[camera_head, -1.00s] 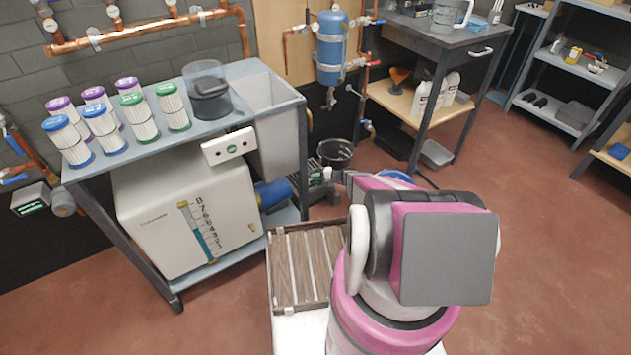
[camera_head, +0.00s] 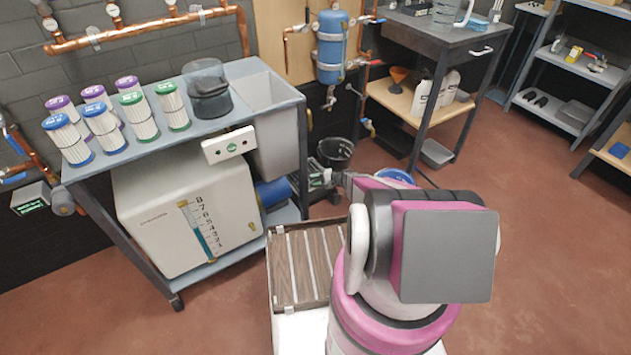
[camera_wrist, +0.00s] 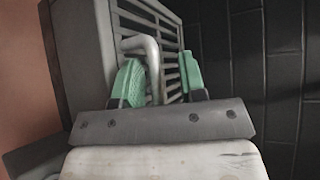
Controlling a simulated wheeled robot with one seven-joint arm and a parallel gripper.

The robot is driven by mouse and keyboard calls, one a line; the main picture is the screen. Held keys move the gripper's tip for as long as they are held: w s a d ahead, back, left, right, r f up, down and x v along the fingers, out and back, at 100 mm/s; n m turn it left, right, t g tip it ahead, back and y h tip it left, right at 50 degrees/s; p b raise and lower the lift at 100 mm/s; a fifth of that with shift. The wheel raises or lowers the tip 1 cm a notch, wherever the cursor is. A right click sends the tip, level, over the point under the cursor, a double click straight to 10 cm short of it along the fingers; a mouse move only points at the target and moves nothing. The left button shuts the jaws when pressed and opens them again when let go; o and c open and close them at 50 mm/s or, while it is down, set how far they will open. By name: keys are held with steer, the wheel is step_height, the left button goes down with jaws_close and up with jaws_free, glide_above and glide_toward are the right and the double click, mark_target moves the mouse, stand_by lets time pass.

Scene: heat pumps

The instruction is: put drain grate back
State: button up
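In the wrist view a grey slatted grate (camera_wrist: 168,52) stands in a thick grey frame (camera_wrist: 72,55). A bent pale metal handle (camera_wrist: 152,58) sticks out from its slats. My gripper (camera_wrist: 160,82) has green pads on either side of the handle. The handle is close to the left pad, and a gap shows between it and the right pad, so the gripper looks open. In the head view my gripper (camera_head: 326,178) is low beside the bench's right end, near the black bucket. The grate is too small and covered there to make out clearly.
A bench (camera_head: 215,128) with filter cartridges and a sink basin stands at left. A black bucket (camera_head: 335,152) and a blue bucket (camera_head: 396,176) are on the floor close to my arm. A dark tiled wall (camera_wrist: 270,60) lies right of the grate. Red floor at right is clear.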

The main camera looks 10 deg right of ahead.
steer(key=shift+r, duration=0.2)
steer(key=r+v, duration=0.1)
steer(key=v, duration=1.1)
steer(key=s+a+r+n+g+h, duration=0.25)
steer(key=s+a+r, duration=0.25)
steer(key=r, duration=0.3)
steer(key=s+a+r+n+g+h, duration=0.2)
steer(key=s+a+r+g, duration=0.15)
steer(key=s+r, duration=0.4)
steer(key=s+a+r+n+h, duration=0.1)
steer(key=s+r+h, duration=0.3)
steer(key=r, duration=0.6)
steer(key=s+a+r+n+h, duration=0.1)
steer(key=s+r+h, duration=0.4)
steer(key=s+r, duration=0.4)
steer(key=shift+s+r+n+t, duration=0.3)
steer(key=shift+r+n+t, duration=0.1)
steer(key=shift+r, duration=0.45)
steer(key=shift+a, duration=0.1)
